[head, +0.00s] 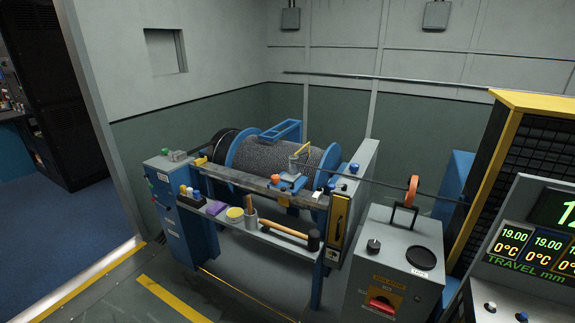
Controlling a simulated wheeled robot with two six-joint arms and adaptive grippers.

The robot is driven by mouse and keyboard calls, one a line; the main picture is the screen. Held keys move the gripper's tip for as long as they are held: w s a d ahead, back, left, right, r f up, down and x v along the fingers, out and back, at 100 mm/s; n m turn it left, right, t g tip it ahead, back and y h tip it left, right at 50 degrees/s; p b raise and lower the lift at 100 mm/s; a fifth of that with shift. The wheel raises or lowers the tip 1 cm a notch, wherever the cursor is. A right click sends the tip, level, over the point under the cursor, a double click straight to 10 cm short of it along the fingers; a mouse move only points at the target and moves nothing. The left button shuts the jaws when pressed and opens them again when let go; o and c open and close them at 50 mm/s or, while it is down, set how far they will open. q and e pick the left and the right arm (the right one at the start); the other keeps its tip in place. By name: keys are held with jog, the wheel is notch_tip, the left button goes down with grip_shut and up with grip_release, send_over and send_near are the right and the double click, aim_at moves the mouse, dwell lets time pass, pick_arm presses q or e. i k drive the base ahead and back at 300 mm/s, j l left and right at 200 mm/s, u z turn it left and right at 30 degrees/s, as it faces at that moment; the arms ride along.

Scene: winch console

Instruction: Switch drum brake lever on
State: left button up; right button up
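A winch drum (268,158) wound with grey rope sits between blue flanges in a frame in the middle of the head view. No part is readably labelled as the drum brake lever, so I cannot tell which one it is. A yellow upright plate (339,221) with a dark slot or handle is on the frame's right front end. A red handle (381,305) on a yellow plate is low on the front of the grey cabinet (395,262). Neither of my grippers is in view.
A shelf before the drum holds a hammer (290,231), a grey cup (250,219), a yellow-topped tin (234,214) and small bottles. A console with lit displays (530,240) stands at right. The floor at front left is clear, with yellow stripes (172,298). A doorway is at left.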

aim_at(168, 208)
jog(key=i+j, duration=0.2)
jog(key=j, duration=0.25)
jog(key=i+j+z, duration=0.1)
jog(key=i+j, duration=0.15)
jog(key=j, duration=0.25)
jog(key=i+j, duration=0.2)
jog(key=j, duration=0.3)
jog(key=i+j+z, duration=0.1)
jog(key=j, duration=0.35)
jog(key=i+j, duration=0.25)
jog(key=j, duration=0.3)
jog(key=i+j+z, duration=0.1)
jog(key=j, duration=0.4)
jog(key=i+j, duration=0.25)
jog(key=j, duration=0.25)
jog(key=i+j+z, duration=0.1)
jog(key=j, duration=0.4)
jog(key=i, duration=0.05)
